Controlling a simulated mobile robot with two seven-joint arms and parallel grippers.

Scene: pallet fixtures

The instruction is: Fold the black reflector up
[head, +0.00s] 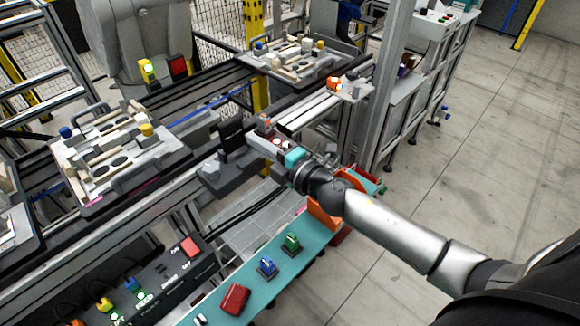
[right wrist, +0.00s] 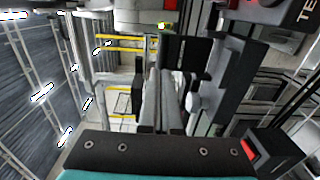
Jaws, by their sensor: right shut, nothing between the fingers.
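The black reflector (head: 230,133) is a small dark plate standing up from a dark grey fixture (head: 222,172) at the edge of the conveyor frame. My right gripper (head: 254,142) reaches in from the right, with its fingertips close beside the reflector. In the right wrist view the right gripper's fingers (right wrist: 160,100) are together and empty. A black plate (right wrist: 184,58), which looks like the reflector, is just beyond and beside the fingertips. I cannot tell whether they touch. My left gripper is not in view.
Pallets with parts (head: 118,158) sit on the conveyor at left and at the back. A teal shelf (head: 262,285) with small blue, green and red items lies below my right arm. A button panel (head: 150,285) is at the lower left. A metal post (head: 388,85) stands behind the arm.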

